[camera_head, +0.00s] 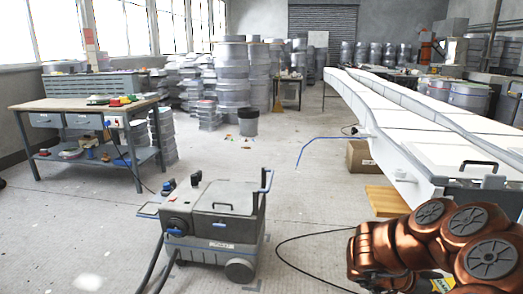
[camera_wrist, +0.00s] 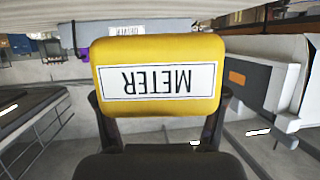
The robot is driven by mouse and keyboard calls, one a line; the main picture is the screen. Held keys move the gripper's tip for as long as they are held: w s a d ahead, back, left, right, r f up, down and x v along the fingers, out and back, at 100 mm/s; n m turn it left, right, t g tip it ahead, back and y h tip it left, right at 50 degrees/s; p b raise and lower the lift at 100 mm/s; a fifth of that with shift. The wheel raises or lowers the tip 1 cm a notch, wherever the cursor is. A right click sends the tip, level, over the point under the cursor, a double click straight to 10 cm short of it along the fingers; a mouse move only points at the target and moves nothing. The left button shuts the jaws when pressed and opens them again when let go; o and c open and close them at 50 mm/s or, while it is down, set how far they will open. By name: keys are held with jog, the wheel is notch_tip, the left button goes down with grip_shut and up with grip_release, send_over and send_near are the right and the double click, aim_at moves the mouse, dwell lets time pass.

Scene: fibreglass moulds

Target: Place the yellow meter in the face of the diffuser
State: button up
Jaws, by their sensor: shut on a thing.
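The yellow meter (camera_wrist: 158,48) fills the upper middle of the wrist view. Its white METER label reads upside down. My gripper (camera_wrist: 160,110) is shut on it, with a dark finger on each side. In the head view only a small yellow piece, probably the meter (camera_head: 442,285), shows at the bottom right edge beside my copper-coloured arm. Behind the meter in the wrist view is a grey body with a small white label (camera_wrist: 127,30), partly hidden; it may be the diffuser, but I cannot read the label clearly.
In the wrist view, a grey box (camera_wrist: 262,82) with an orange patch stands right of the meter. In the head view, a long white mould (camera_head: 415,130) stretches away at the right. A wheeled grey machine (camera_head: 212,225) stands on the floor, and a workbench (camera_head: 85,103) is at left.

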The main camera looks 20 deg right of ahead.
jog(key=w+a+r+n+t, duration=0.25)
jog(key=w+a+t, duration=0.2)
jog(key=w, duration=0.45)
jog(key=w+a+r+n+t, duration=0.25)
jog(key=w+a+n, duration=0.2)
jog(key=w, duration=0.45)
jog(key=w+a+r+n+t, duration=0.25)
jog(key=w+a+t, duration=0.2)
jog(key=w, duration=0.55)
jog(key=w+a+r+n+t+y, duration=0.1)
jog(key=w+a+n+t+y, duration=0.15)
jog(key=a, duration=0.75)
jog(key=w+a+r+n+t+y+p, duration=0.1)
jog(key=w+a+r+n+t+y, duration=0.2)
jog(key=a, duration=0.6)
jog(key=w+a+n+t+y, duration=0.1)
jog(key=w+a+n+y, duration=0.25)
jog(key=a, duration=0.65)
notch_tip(320, 180, up, 15)
jog(key=p, duration=1.4)
jog(key=shift+w+p, duration=0.3)
jog(key=shift+w, duration=0.1)
jog(key=shift+d+f, duration=0.1)
jog(key=shift+f, duration=0.05)
